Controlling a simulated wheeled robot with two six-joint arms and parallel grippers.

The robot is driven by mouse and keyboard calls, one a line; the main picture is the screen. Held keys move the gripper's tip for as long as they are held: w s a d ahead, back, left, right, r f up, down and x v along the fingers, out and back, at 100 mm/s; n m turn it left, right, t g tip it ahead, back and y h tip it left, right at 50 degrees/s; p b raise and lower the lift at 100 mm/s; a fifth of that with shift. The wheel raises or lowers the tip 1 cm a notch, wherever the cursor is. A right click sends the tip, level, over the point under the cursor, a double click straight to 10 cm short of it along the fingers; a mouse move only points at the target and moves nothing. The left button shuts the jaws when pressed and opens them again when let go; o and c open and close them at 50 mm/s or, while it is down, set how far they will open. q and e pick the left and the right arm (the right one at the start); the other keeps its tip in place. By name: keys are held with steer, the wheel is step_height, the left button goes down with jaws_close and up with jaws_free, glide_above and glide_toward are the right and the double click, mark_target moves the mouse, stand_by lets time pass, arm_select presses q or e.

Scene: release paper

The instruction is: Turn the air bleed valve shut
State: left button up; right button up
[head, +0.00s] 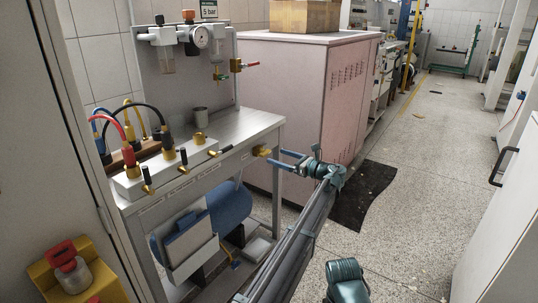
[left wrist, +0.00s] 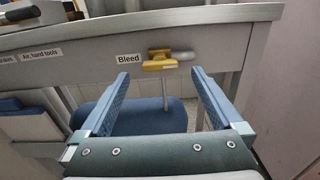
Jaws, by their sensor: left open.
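The bleed valve (head: 262,151) is a small brass-yellow fitting on the front rail of the metal bench, near its right end. In the left wrist view the valve (left wrist: 158,58) sits right of a "Bleed" label (left wrist: 129,58), with a yellow bar lying level across its front. A pale stub shows to its right. My left gripper (head: 277,158) is open, its blue fingers pointing at the valve. In the left wrist view the fingertips (left wrist: 160,74) stand wide apart on either side of the valve, with nothing between them.
The bench (head: 215,153) carries a white manifold (head: 158,172) with several black-handled valves and hoses. A blue tank (head: 229,206) lies beneath. A pressure gauge (head: 201,38) is on the back panel. A pink cabinet (head: 295,90) stands right of the bench.

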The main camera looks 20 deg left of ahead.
mark_target(267, 153)
arm_select(q)
steer(key=shift+x, duration=2.75)
steer(key=c, duration=1.4)
